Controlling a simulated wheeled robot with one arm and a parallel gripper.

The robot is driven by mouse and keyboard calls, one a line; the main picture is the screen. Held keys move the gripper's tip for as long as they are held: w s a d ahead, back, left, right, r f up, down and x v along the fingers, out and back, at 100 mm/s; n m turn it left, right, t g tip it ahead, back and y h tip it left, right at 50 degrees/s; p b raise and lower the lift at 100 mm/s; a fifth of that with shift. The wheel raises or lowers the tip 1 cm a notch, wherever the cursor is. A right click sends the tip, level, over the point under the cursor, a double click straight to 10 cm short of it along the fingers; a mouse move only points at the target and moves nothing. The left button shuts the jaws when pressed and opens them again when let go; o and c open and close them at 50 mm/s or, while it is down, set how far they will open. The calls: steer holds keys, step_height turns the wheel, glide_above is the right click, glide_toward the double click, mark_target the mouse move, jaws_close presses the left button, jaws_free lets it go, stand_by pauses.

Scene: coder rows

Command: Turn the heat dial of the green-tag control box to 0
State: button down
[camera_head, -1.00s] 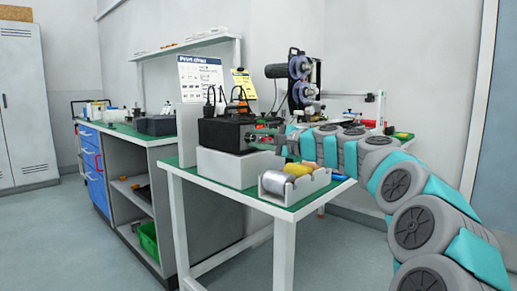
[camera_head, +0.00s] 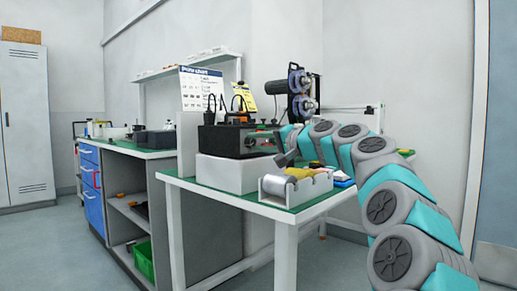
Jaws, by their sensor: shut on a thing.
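A black control box (camera_head: 222,140) stands on a white block on the green-topped table. Its front panel (camera_head: 262,142) faces right and carries small red and greenish details, too small to read. The heat dial, its setting and the tag cannot be made out clearly. My gripper (camera_head: 281,158) is at the right end of this panel, at the end of my grey and teal arm. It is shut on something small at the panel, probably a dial. The fingertips and what they hold are mostly hidden by the wrist.
A white tray (camera_head: 292,192) with a grey spool and yellow items stands just below my gripper at the table's front edge. A spool machine (camera_head: 300,95) stands behind. A print chart (camera_head: 201,90) stands behind the box. A longer workbench (camera_head: 125,146) is at left.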

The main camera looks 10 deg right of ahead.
steer(key=shift+a+f, duration=0.1)
stand_by(0.4)
steer(key=c, duration=0.5)
jaws_free()
steer(key=shift+c, duration=0.2)
steer(key=v, duration=0.6)
steer(key=shift+s+d, duration=0.6)
steer(key=shift+s, duration=0.15)
